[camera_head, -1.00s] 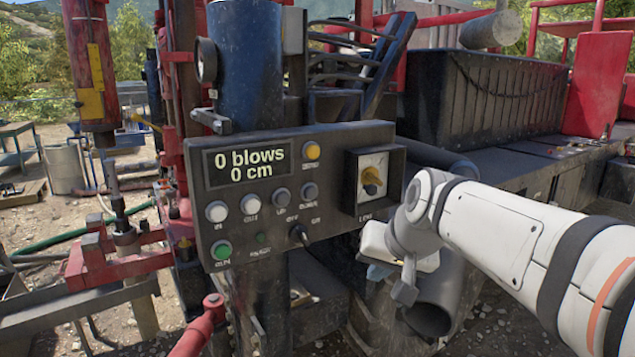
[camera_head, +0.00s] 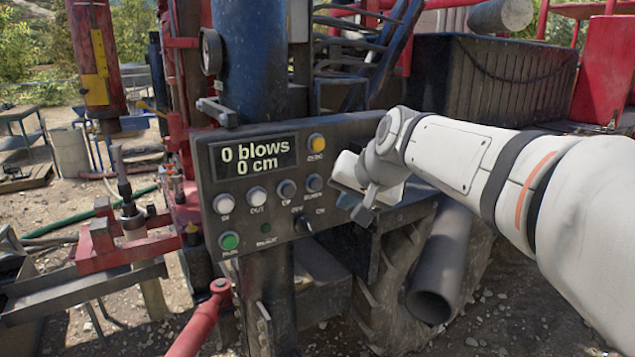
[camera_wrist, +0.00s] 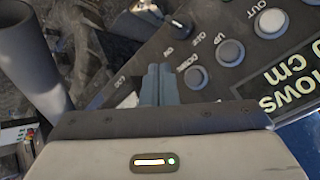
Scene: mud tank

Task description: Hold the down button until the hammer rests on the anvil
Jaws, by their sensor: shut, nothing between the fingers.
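The grey down button (camera_head: 314,183) is the right one in the row on the black control panel (camera_head: 210,170). In the wrist view the down button (camera_wrist: 195,77) lies just right of my gripper's fingertips (camera_wrist: 158,75). My gripper is shut and empty; contact with the panel cannot be told. The up button (camera_head: 286,188) is to the left of the down button. The hammer, a red cylinder with a yellow plate (camera_head: 97,55), hangs at upper left. Below it a metal rod stands on what looks like the anvil (camera_head: 131,214), with a visible gap between hammer and rod.
The display (camera_head: 254,157) reads 0 blows, 0 cm. Close by are a yellow button (camera_head: 316,142), a green button (camera_head: 228,241) and a black knob (camera_head: 303,225). A dark pipe (camera_head: 440,265) lies below my arm. A red handle (camera_head: 205,320) stands in front.

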